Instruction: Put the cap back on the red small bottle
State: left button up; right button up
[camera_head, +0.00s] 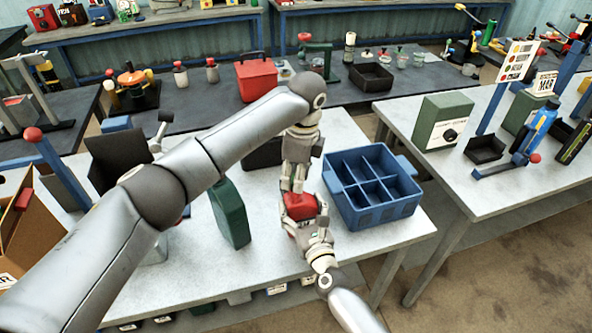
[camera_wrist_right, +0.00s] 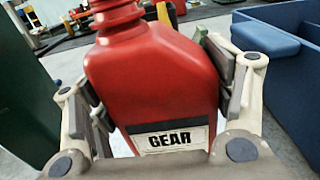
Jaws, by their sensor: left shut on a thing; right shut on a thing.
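The red small bottle (camera_head: 298,206) is between the fingers of my right gripper (camera_head: 308,222), which is shut on it. In the right wrist view the bottle (camera_wrist_right: 155,75) looks nearly upright, with its neck at the top edge and a white "GEAR" label on its lower front. The right gripper's fingers (camera_wrist_right: 160,95) press its two sides. My left gripper (camera_head: 292,184) points down just above the bottle. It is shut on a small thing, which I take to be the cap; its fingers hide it. I cannot tell if the cap touches the neck.
A blue divided crate (camera_head: 345,212) stands just right of the grippers. A green canister (camera_head: 229,214) stands to their left on the white table (camera_head: 270,258). A red container (camera_head: 256,78) stands on the dark bench behind. The table front is mostly clear.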

dwell(0.5)
pick_arm(q)
jog(key=shift+f, duration=0.9)
jog(key=shift+f, duration=0.5)
jog(key=shift+f, duration=0.1)
pick_arm(e)
jog(key=c, duration=0.5)
pick_arm(q)
jog(key=m, duration=0.5)
pick_arm(e)
jog(key=shift+c, duration=0.2)
pick_arm(q)
jog(key=m, duration=0.3)
jog(key=m+h, duration=0.1)
jog(key=m, duration=0.3)
jog(key=shift+a+t, duration=0.15)
jog(key=shift+t, duration=0.15)
jog(key=m, duration=0.5)
jog(key=m+h, duration=0.1)
jog(key=m, duration=0.5)
